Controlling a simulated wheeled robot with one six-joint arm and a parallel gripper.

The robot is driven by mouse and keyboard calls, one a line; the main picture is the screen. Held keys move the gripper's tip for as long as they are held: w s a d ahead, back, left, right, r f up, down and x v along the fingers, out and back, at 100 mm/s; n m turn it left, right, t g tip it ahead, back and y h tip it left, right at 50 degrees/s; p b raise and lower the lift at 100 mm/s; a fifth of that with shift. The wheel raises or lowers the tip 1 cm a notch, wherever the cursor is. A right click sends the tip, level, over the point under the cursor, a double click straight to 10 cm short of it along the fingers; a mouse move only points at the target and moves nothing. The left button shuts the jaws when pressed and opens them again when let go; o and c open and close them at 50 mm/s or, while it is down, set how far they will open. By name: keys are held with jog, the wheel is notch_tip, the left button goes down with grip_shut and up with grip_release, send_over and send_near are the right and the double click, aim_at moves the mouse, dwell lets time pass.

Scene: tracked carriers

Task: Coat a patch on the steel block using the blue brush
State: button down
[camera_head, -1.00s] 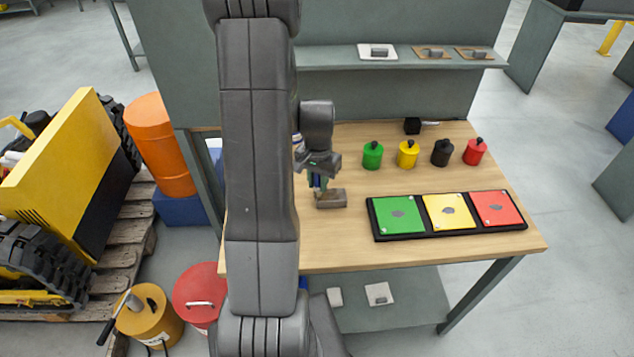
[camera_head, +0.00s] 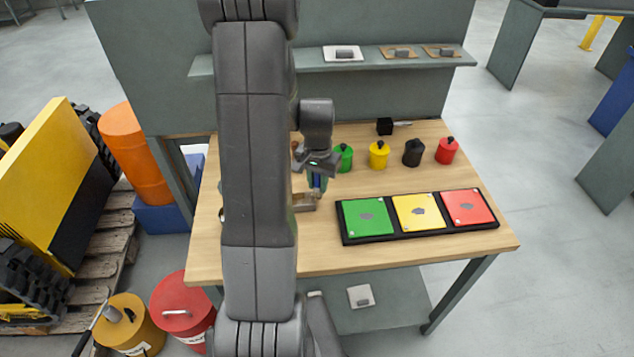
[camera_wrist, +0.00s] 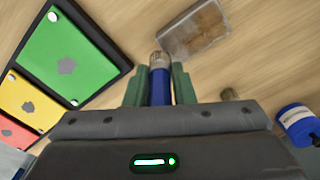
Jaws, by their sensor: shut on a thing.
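My gripper (camera_wrist: 159,90) is shut on the blue brush (camera_wrist: 160,84), whose blue handle stands between the green fingers in the wrist view. The brush's metal collar shows beyond the fingertips; its bristles are hard to make out. In the head view my gripper (camera_head: 317,182) is above the table, at the right end of the steel block (camera_head: 304,202). The block's left part is hidden by my arm there. In the wrist view the steel block (camera_wrist: 194,30) is grey with a brown, rusty-looking top, just beyond and right of the brush tip. I cannot tell whether they touch.
A black tray (camera_head: 420,231) with green, yellow and red plates lies right of the block. Green (camera_head: 344,158), yellow (camera_head: 379,155), black (camera_head: 413,153) and red (camera_head: 446,151) pots stand behind. A blue pot (camera_wrist: 297,124) shows at right in the wrist view.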

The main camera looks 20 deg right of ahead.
jog(key=r, duration=0.1)
jog(key=r+p, duration=0.1)
jog(key=r, duration=0.1)
jog(key=shift+a, duration=0.3)
jog(key=shift+d+r+p, duration=0.1)
jog(key=shift+r+p, duration=0.4)
jog(key=shift+r, duration=0.15)
jog(key=shift+r+p, duration=0.95)
jog(key=shift+r, duration=0.65)
